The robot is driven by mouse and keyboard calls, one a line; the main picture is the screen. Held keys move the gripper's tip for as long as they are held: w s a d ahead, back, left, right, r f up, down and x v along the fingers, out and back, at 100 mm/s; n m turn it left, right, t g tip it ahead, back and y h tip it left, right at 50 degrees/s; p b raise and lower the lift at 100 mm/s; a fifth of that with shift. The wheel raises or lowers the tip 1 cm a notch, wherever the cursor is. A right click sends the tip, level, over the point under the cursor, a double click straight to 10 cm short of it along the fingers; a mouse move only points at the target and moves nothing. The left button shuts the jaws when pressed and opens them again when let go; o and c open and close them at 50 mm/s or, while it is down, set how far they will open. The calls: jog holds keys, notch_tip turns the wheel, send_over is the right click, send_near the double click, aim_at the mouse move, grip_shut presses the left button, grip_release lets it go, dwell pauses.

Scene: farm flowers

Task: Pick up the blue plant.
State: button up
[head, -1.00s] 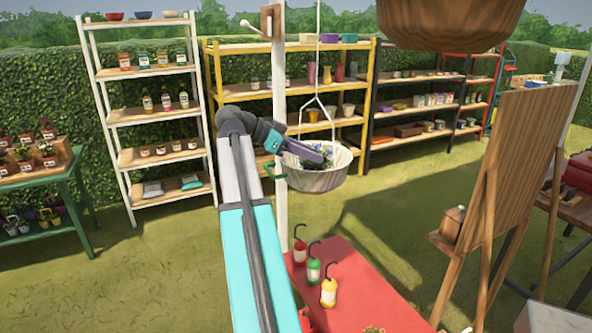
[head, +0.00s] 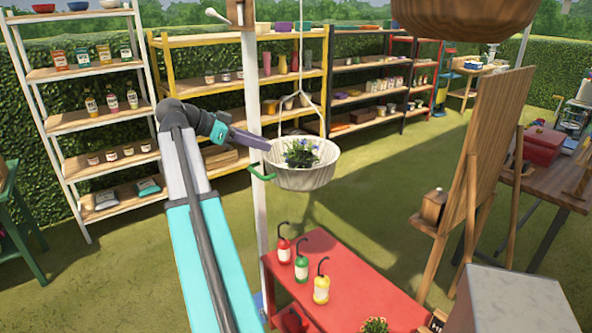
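The blue plant (head: 301,151), with green leaves and small blue-violet flowers, sits in a white hanging basket (head: 300,179). The basket hangs by cords beside a white post. My gripper (head: 267,146) comes in from the left, with its purple-grey fingers pointing right at the basket's left rim. The fingertips are close to the rim and left of the plant. I cannot tell whether they touch the rim. The fingers are seen side-on, so their opening does not show. Nothing can be seen held in them.
A white post (head: 250,90) stands just left of the basket, close to my arm. A green handle (head: 261,173) sticks out by the basket's left side. Below is a red table (head: 355,290) with several bottles. A wooden easel board (head: 490,130) stands right.

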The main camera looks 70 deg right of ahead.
aim_at(295, 154)
jog(key=shift+w, duration=0.1)
jog(key=p+x, duration=0.2)
jog(key=x, duration=0.6)
jog(key=shift+s+f, duration=0.15)
jog(key=shift+s, duration=0.1)
jog(key=shift+d, duration=0.2)
jog(key=p+x, duration=0.2)
jog(key=x, duration=0.2)
jog(key=shift+d, duration=0.15)
jog(key=shift+s+d+f, duration=0.25)
dwell(0.4)
grip_shut()
